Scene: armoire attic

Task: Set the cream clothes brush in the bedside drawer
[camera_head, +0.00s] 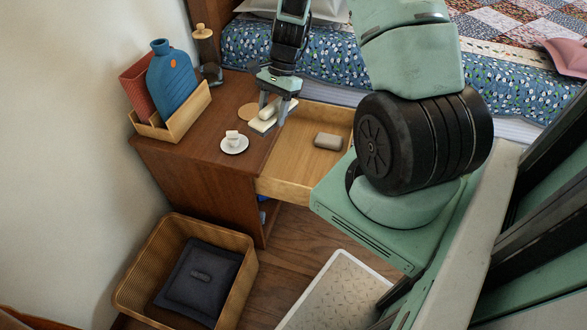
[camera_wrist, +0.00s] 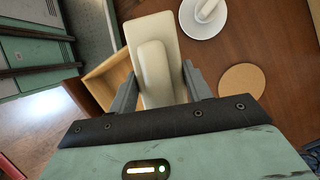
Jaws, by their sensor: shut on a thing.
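The cream clothes brush (camera_wrist: 148,38) is a long block with a raised handle. It sits between the two fingers of my gripper (camera_wrist: 158,85), which is shut on it. In the head view the brush (camera_head: 264,125) is over the top of the wooden bedside table (camera_head: 195,140), near the edge by the drawer; whether it touches the top is unclear. My gripper (camera_head: 278,106) points down onto it. The bedside drawer (camera_head: 290,165) is pulled open to the right of the brush. A grey-brown block (camera_head: 328,141) lies inside it, with bare floor around it.
A blue bottle (camera_head: 171,78) stands in a wooden holder at the back left. A wicker basket (camera_head: 245,268) stands on the floor. The bed (camera_head: 330,55) is behind.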

